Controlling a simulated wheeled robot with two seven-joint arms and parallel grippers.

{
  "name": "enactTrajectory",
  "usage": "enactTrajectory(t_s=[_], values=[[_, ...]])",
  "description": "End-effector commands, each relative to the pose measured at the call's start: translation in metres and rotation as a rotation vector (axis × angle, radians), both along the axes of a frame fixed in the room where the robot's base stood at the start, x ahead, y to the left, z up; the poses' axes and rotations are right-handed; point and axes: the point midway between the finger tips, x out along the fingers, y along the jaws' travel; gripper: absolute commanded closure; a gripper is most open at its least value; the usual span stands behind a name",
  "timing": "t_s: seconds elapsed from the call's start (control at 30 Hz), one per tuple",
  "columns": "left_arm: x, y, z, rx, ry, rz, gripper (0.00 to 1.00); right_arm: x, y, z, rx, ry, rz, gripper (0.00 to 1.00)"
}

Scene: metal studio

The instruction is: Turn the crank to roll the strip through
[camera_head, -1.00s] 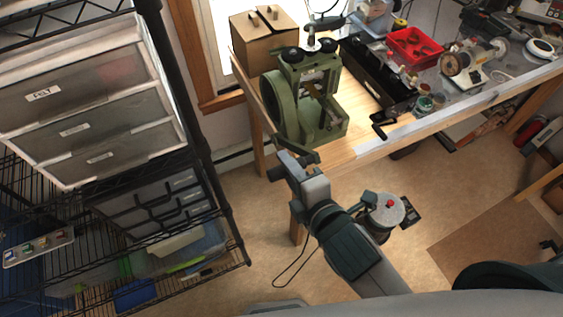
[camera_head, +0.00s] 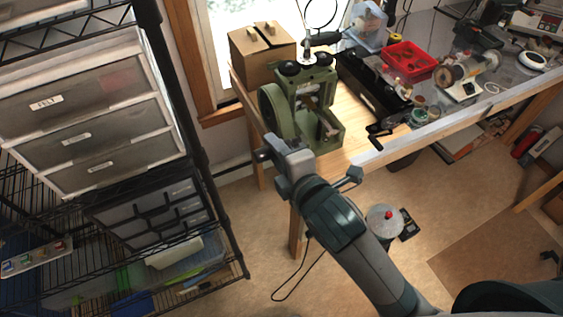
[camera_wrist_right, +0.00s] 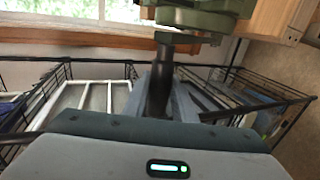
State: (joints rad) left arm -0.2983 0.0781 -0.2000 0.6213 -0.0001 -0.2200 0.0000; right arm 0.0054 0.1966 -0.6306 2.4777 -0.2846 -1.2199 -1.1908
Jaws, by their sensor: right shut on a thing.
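The green rolling mill (camera_head: 318,130) stands on the left end of the wooden bench, with two dark knobs on top and a large round wheel on its left side. Its metal rollers show in the frame's opening; I cannot make out the strip clearly. My right gripper (camera_head: 273,150) is just below and in front of the mill's wheel, shut on the crank handle. In the right wrist view, the dark crank handle (camera_wrist_right: 159,88) runs down from the crank arm (camera_wrist_right: 178,38) into the gripper, under the green mill. The gripper covers most of the crank in the head view. My left gripper is not in view.
A cardboard box (camera_head: 262,52) stands behind the mill. A wire shelf with drawers (camera_head: 95,140) fills the left. A round canister (camera_head: 384,220) is on the floor beside my arm.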

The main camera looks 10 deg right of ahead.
Motion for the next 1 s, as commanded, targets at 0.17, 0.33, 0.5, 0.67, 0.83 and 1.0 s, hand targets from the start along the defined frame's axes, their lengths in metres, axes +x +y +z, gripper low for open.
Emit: enactTrajectory(t_s=[0.17, 0.33, 0.5, 0.67, 0.83, 1.0], values=[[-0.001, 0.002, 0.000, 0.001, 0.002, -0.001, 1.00, 0.026, 0.010, 0.023, 0.006, -0.012, 0.003, 0.97], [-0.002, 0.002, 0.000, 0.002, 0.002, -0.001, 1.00, 0.041, 0.015, 0.032, 0.005, -0.008, 0.004, 0.97], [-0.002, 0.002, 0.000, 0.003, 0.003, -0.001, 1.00, 0.043, 0.016, 0.033, 0.004, -0.005, 0.004, 0.97], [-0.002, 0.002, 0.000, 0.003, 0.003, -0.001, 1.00, 0.042, 0.016, 0.033, 0.006, -0.006, 0.005, 0.97], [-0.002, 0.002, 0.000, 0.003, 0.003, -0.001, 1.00, 0.050, 0.019, 0.035, 0.005, -0.007, 0.005, 0.97], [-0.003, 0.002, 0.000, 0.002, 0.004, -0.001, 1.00, 0.075, 0.027, 0.042, 0.004, -0.007, 0.006, 0.97]])
